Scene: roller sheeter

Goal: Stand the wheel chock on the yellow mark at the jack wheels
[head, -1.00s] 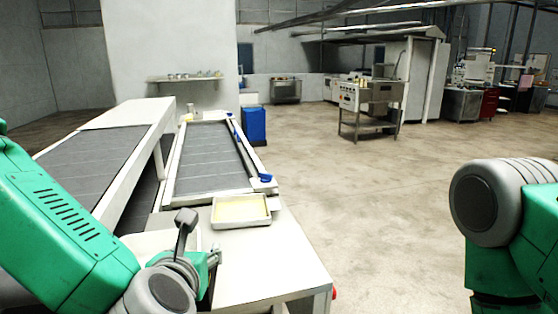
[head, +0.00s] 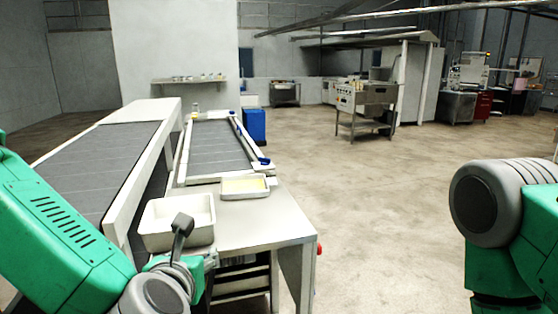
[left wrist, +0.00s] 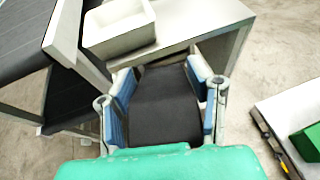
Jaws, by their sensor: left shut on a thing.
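In the left wrist view my left gripper (left wrist: 165,88) is shut on the wheel chock (left wrist: 167,112), a dark block held between its blue-padded fingers. The chock is off the floor, close to the table's side. In the head view only part of my left gripper (head: 208,262) shows, beside the table's front end, and the chock cannot be made out. My right arm shows at the right edge, but its gripper is out of view. Neither the yellow mark nor the jack wheels can be seen.
The roller sheeter's belts (head: 88,165) run along the left. A white bin (head: 160,240) and a shallow tray (head: 244,188) sit on the steel table (head: 270,226). A blue container (head: 254,125) stands behind. Open floor (head: 395,215) lies to the right.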

